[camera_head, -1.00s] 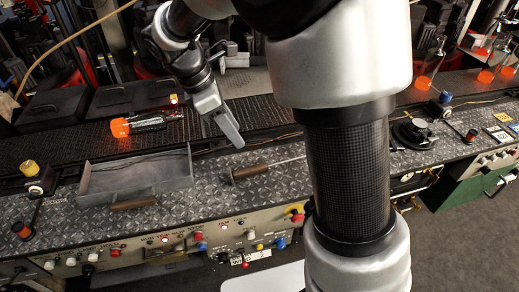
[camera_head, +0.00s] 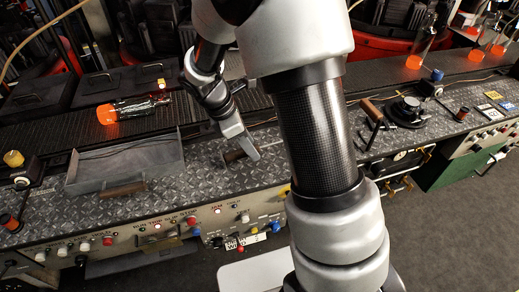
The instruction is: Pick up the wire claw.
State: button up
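A tool with a dark brown handle (camera_head: 232,156) and a thin metal rod lies on the diamond-plate ledge; I take it for the wire claw. Its rod runs to the right and up, partly behind my gripper and arm, so I cannot see a claw end. My gripper (camera_head: 243,146) points down at the tool, its grey finger overlapping the area where handle and rod meet. I cannot tell whether it touches the tool. Only one finger face shows clearly, so its opening is not readable.
A grey open tray (camera_head: 125,165) with a brown handle stands left of the tool. A glowing orange-ended bottle (camera_head: 132,108) lies on the dark grating (camera_head: 60,130) behind it. A round black device (camera_head: 405,112) is at right. A control panel (camera_head: 165,232) faces front.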

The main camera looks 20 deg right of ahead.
jog(key=shift+x, duration=1.05)
grip_shut()
jog(key=shift+r, duration=0.1)
